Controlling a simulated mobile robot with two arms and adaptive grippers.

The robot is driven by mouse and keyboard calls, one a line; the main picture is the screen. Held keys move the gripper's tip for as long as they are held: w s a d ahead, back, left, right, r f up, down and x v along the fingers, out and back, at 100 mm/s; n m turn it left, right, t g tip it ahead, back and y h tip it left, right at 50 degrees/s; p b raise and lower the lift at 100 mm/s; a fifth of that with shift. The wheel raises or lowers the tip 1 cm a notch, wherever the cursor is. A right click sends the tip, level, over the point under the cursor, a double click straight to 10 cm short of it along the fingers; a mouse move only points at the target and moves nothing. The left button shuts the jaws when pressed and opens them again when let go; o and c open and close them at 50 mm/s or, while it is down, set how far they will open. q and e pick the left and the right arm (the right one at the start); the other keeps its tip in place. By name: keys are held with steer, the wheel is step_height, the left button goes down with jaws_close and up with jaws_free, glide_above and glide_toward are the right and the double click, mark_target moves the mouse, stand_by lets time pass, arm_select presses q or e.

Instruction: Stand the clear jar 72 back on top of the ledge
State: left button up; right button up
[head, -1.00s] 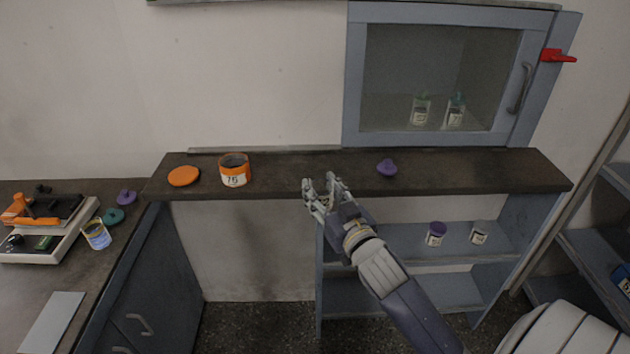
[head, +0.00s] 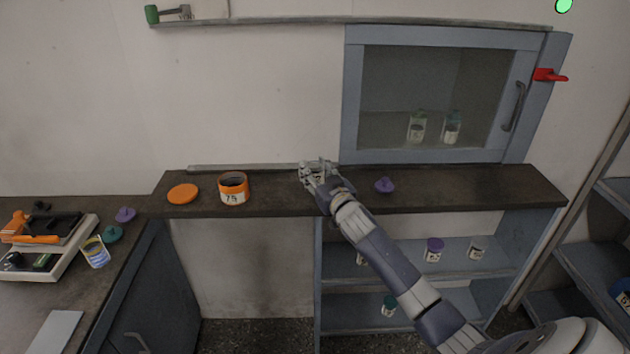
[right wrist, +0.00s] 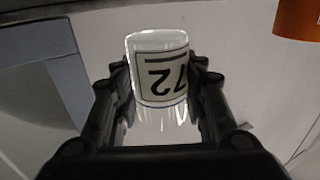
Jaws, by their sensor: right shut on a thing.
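The clear jar 72 (right wrist: 158,65) shows in the right wrist view between the two fingers of my right gripper (right wrist: 165,85). Its white label with a black "72" appears upside down there. In the head view my right gripper (head: 315,168) is over the back part of the long dark ledge (head: 460,190), near the wall, and mostly hides the jar. I cannot tell whether the jar's base touches the ledge. My right gripper is shut on the jar. My left gripper is not in view.
An orange jar (head: 233,190) and an orange lid (head: 182,193) are left on the ledge; a purple lid (head: 384,186) is right of my gripper. A glass-fronted cabinet (head: 350,100) stands behind the ledge. Small jars stand on shelves below. The ledge's right end is clear.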

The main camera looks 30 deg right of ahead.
steer(key=shift+f, duration=1.85)
steer(key=o, duration=1.1)
steer(key=shift+o, duration=0.2)
steer(key=shift+r, duration=0.1)
steer(key=s+a, duration=0.2)
steer(key=s, duration=1)
steer(key=shift+b, duration=0.3)
